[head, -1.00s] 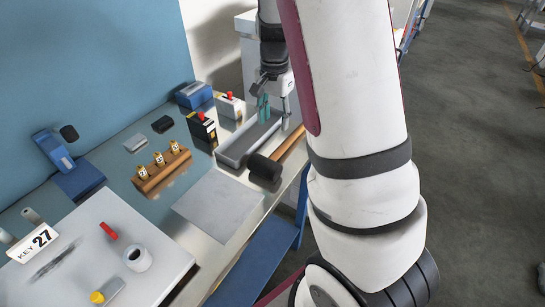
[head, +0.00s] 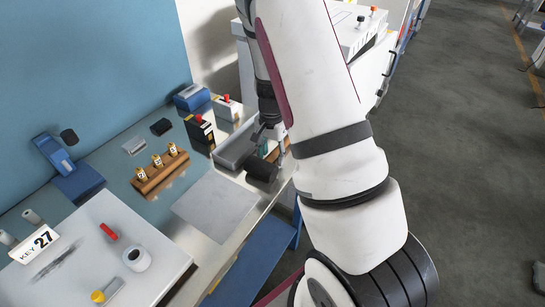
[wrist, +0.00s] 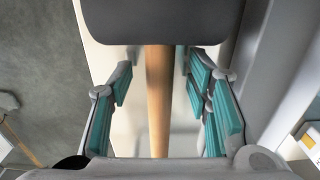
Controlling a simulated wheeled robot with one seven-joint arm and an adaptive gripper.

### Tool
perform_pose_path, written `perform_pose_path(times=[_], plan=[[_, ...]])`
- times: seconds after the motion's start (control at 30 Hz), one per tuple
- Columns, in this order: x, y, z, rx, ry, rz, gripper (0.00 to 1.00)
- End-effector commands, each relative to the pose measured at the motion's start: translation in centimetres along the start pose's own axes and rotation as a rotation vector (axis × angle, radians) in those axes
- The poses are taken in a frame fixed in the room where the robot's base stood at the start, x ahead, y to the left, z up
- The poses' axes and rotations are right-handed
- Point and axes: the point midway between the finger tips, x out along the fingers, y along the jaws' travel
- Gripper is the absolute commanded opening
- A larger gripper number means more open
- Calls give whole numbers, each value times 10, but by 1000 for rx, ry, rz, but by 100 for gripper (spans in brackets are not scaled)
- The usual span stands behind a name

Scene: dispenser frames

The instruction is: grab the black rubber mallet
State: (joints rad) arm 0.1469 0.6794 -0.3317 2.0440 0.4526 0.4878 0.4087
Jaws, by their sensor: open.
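The black rubber mallet lies on the bench beside the grey tray, its black head (head: 262,167) toward the front edge. In the wrist view its black head (wrist: 160,22) fills the top, and its wooden handle (wrist: 158,100) runs down the middle. My gripper (wrist: 160,82) is open, with teal pads on both sides of the handle and a gap on each side. In the head view my gripper (head: 268,145) is over the mallet, and my arm hides part of the handle.
The grey tray (head: 230,155) lies just left of the mallet. A black box with a red button (head: 199,129), a wooden block with several labelled pieces (head: 160,172) and a grey mat (head: 215,207) are on the bench. The bench edge is close to the mallet's right.

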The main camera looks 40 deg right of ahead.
Motion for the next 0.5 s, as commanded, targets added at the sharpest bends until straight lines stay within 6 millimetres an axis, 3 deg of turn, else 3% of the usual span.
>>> perform_pose_path(times=[0.23,0.4,0.5], plan=[[1,0,0,0,0,0,43],[1,0,0,0,0,0,4],[1,0,0,0,0,0,0]])
